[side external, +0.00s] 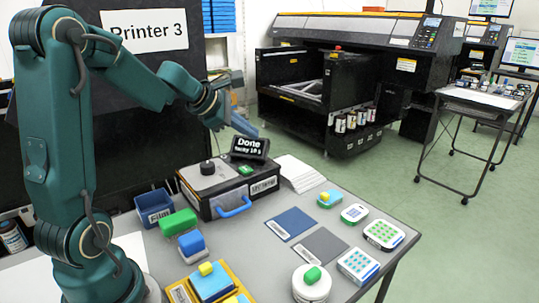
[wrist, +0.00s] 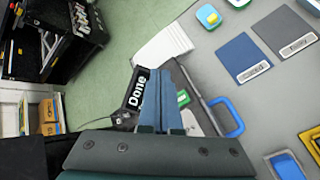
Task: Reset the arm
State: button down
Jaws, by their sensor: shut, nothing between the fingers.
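My green arm rises at the left of the side view. My gripper (side external: 246,126) hangs in the air above the black box, close to the small display, with its blue fingers together and empty. In the wrist view the gripper's (wrist: 160,78) two blue fingers lie side by side with nothing between them and cover part of the box. The black display (side external: 249,147) reads "Done" and a smaller second line. The display (wrist: 136,90) shows sideways just left of the fingers in the wrist view.
The black box (side external: 213,190) has a blue handle (side external: 233,207) and a black knob. A blue "Film" bin (side external: 154,208), green block (side external: 178,222), yellow-orange tray (side external: 178,292), round white pot (side external: 311,287) and white-and-blue plates stand around two flat mats (side external: 291,223). A large printer stands behind.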

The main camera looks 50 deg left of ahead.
jog(key=s+d+r+m+h, duration=0.2)
jog(key=s+d+r+m, duration=0.1)
jog(key=d+m, duration=0.5)
jog(key=s+d+r+m+h, duration=0.25)
jog(key=d+m, duration=0.25)
jog(key=d, duration=0.6)
jog(key=s+d+f+m+g, duration=0.2)
jog(key=s+d+m, duration=0.2)
jog(key=s+m, duration=0.3)
jog(key=s+a+f+m+g+y, duration=0.2)
jog(key=s+a+f+m+y, duration=0.2)
jog(key=s+m, duration=0.3)
jog(key=shift+s+a+f, duration=0.2)
jog(key=shift+a+f, duration=0.1)
jog(key=shift+f, duration=0.25)
